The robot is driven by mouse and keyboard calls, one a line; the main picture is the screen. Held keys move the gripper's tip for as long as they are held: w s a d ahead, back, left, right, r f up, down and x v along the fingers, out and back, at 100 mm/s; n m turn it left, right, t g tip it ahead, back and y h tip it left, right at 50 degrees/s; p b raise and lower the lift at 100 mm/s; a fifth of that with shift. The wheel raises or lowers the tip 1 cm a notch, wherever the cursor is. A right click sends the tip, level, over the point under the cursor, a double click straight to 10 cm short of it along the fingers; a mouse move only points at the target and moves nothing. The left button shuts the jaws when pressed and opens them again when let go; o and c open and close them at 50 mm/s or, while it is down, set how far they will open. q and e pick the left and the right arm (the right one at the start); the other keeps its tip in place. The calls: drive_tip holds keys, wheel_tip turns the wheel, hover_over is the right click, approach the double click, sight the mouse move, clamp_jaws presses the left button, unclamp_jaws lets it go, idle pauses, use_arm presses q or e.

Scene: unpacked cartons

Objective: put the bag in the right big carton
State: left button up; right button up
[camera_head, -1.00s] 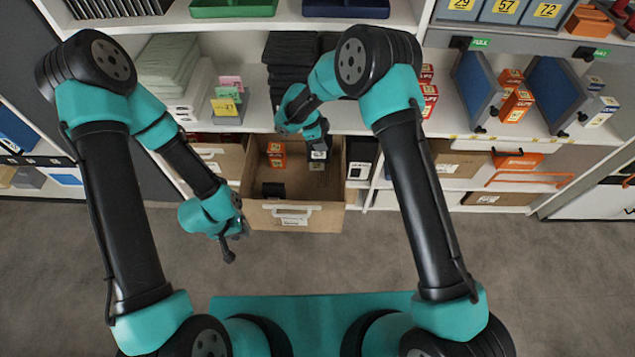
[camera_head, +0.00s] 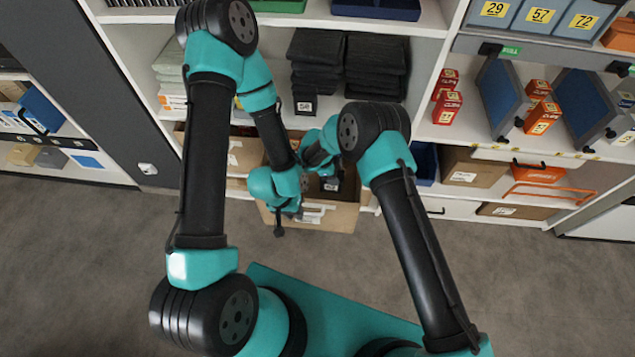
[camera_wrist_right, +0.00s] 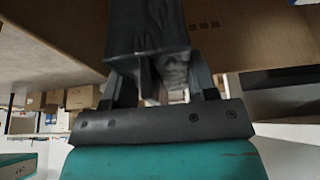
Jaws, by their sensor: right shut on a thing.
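An open brown carton (camera_head: 340,216) is pulled out below the shelf in the head view, its front carrying a white handle and label. My right gripper (camera_wrist_right: 150,92) is shut on a black thing (camera_wrist_right: 148,28) that looks like the bag; brown cardboard shows behind it. In the head view the right gripper (camera_head: 318,165) is over the carton, and a dark item with a white label (camera_head: 331,184) shows below it. My left gripper (camera_head: 284,222) hangs in front of the carton's left part; its jaw opening is unclear.
Stacks of black folded cloth-like items (camera_head: 318,62) lie on the shelf above. Another brown carton (camera_head: 470,168) sits on the lower shelf at right. The grey floor (camera_head: 95,265) is clear.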

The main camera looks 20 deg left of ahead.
sight(333, 189)
drive_tip(key=shift+f, duration=0.1)
drive_tip(key=shift+f, duration=3)
drive_tip(key=shift+f, duration=1.85)
drive_tip(key=shift+f, duration=0.2)
drive_tip(key=o, duration=1)
drive_tip(key=shift+c, duration=0.2)
drive_tip(key=shift+r, duration=0.1)
drive_tip(key=v, duration=1.2)
drive_tip(key=shift+s, duration=0.1)
